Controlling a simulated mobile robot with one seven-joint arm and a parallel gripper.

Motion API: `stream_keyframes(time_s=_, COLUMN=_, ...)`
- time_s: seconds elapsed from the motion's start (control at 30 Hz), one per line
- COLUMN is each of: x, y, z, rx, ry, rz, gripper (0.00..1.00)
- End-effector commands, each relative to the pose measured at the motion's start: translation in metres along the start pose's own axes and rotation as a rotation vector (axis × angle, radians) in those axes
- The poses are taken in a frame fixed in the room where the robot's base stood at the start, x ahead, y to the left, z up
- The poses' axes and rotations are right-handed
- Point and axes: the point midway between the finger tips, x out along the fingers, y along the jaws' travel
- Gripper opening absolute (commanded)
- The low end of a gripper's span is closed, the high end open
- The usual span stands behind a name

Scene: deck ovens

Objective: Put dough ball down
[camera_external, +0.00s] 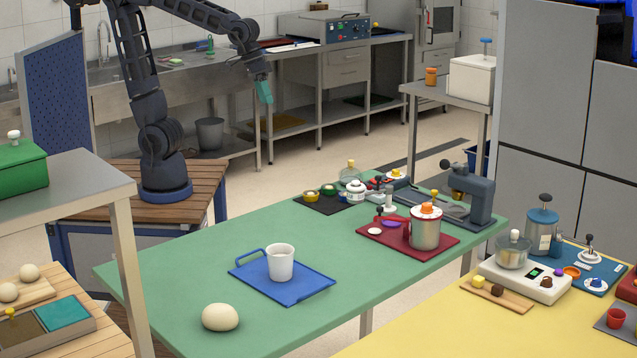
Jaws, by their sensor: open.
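A pale dough ball (221,317) rests on the green table (190,262) near its front left edge. Two smaller pale balls (9,292) lie on a wooden board at the far lower left. My gripper (265,93) has teal fingertips and hangs high behind the green table, well apart from the dough ball. It is open and holds nothing that I can see.
A blue tray (306,289) with a white cup (281,262) lies beside the dough ball. A red tray (382,238) with a metal pot (425,231) and a dark press (478,197) stand toward the right end. The table's left middle is clear.

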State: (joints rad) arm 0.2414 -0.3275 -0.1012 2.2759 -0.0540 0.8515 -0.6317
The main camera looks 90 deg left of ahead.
Motion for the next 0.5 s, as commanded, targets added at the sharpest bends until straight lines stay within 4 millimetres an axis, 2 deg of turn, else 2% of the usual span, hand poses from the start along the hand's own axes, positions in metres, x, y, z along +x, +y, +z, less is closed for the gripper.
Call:
stream_keyframes(time_s=0.03, x=-0.009, y=-0.020, z=0.004, rx=0.020, ry=0.016, rz=-0.007, gripper=0.96)
stream_keyframes(time_s=0.2, x=-0.029, y=-0.077, z=0.022, rx=0.113, ry=0.051, rz=-0.034, gripper=0.96)
stream_keyframes(time_s=0.4, x=-0.044, y=-0.137, z=0.052, rx=0.220, ry=0.081, rz=-0.069, gripper=0.96)
stream_keyframes(time_s=0.5, x=-0.048, y=-0.159, z=0.067, rx=0.268, ry=0.092, rz=-0.083, gripper=0.96)
